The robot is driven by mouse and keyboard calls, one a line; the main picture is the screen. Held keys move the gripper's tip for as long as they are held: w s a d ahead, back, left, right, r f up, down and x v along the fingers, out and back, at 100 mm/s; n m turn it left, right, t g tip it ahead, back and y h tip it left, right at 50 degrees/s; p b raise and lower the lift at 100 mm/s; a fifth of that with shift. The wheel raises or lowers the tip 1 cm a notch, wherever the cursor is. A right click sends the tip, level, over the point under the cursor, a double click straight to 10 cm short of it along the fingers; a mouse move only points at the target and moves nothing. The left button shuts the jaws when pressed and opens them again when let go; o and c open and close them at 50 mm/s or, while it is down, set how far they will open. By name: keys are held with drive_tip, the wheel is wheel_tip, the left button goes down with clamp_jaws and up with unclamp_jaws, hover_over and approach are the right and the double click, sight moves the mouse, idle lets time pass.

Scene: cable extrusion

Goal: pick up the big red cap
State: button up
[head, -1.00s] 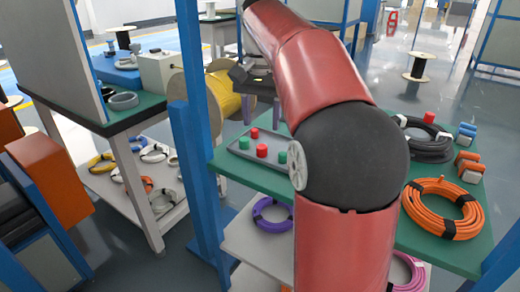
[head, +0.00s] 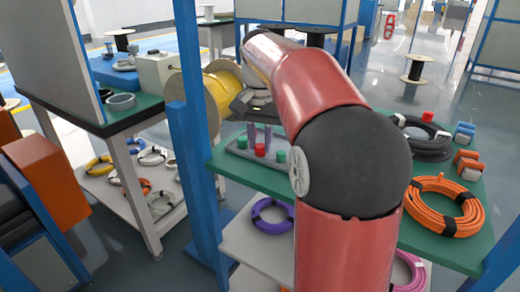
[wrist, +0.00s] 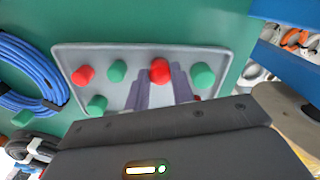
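A grey tray (wrist: 70,50) on the green table holds several red and green caps. The red cap that looks biggest (wrist: 160,70) is near the tray's middle in the wrist view; it also shows in the head view (head: 260,149). My gripper (wrist: 161,77) is open, its two grey fingers apart and pointing down at the tray, with this cap in line with the gap between the fingertips. I cannot tell whether the fingers touch it. A smaller-looking red cap (wrist: 83,75) is at the left.
Green caps (wrist: 203,75) (wrist: 117,70) stand close on both sides of the biggest red cap. A blue cable coil (wrist: 30,75) lies beside the tray. In the head view, a blue post (head: 195,130) and a yellow spool (head: 222,90) are near the arm.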

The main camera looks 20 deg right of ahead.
drive_tip(key=c, duration=0.4)
drive_tip(key=shift+r, duration=0.55)
wheel_tip(320, 180, up, 6)
drive_tip(key=p, duration=0.2)
drive_tip(key=w+d, duration=0.2)
drive_tip(key=d, duration=0.6)
drive_tip(key=w+d, duration=0.3)
drive_tip(key=d, duration=0.6)
drive_tip(key=shift+d, duration=0.15)
drive_tip(key=shift+w+f, duration=0.1)
drive_tip(key=shift+o, duration=1.3)
drive_tip(key=shift+c, duration=0.2)
